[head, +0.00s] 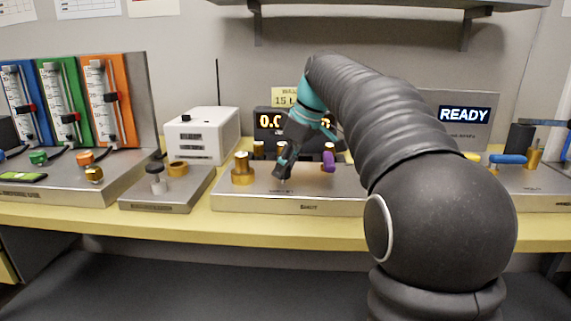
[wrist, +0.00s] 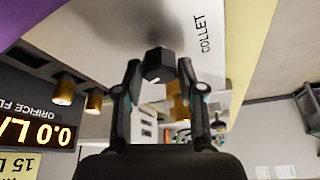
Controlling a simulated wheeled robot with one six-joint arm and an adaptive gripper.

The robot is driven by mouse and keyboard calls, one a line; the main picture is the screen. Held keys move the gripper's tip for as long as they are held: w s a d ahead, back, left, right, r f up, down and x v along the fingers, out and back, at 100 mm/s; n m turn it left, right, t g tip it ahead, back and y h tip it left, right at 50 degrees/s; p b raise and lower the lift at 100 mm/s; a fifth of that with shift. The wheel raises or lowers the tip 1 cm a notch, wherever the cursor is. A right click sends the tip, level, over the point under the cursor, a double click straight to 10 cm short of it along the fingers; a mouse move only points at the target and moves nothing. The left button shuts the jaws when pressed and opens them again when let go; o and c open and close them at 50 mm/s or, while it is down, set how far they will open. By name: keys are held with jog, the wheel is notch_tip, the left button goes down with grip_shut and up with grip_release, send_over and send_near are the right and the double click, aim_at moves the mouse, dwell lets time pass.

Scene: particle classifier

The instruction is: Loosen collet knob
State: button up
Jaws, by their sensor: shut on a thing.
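The collet knob (wrist: 159,64) is a small black faceted knob beside the printed word COLLET in the wrist view. My gripper (wrist: 160,76) has its two fingers on either side of the knob and is shut on it. In the head view my gripper (head: 283,172) points down at the middle of the central metal panel (head: 300,205). The knob is hidden there behind the fingers.
A brass fitting (head: 243,170) stands left of my gripper and a purple-handled valve (head: 328,158) stands close on its right. A flow display (head: 270,120) is behind. A white box (head: 202,135) and flowmeters (head: 62,105) are at left. A READY screen (head: 465,115) is at right.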

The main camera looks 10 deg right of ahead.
jog(key=n+g, duration=0.1)
jog(key=n, duration=0.2)
jog(key=n+g+y, duration=0.1)
jog(key=n, duration=0.2)
jog(key=shift+w, duration=0.15)
jog(key=n+g, duration=0.1)
jog(key=n, duration=0.2)
jog(key=n+g, duration=0.1)
jog(key=n, duration=0.2)
jog(key=shift+w+g, duration=0.1)
jog(key=shift+g, duration=0.2)
jog(key=o, duration=1.1)
jog(key=shift+o, duration=0.2)
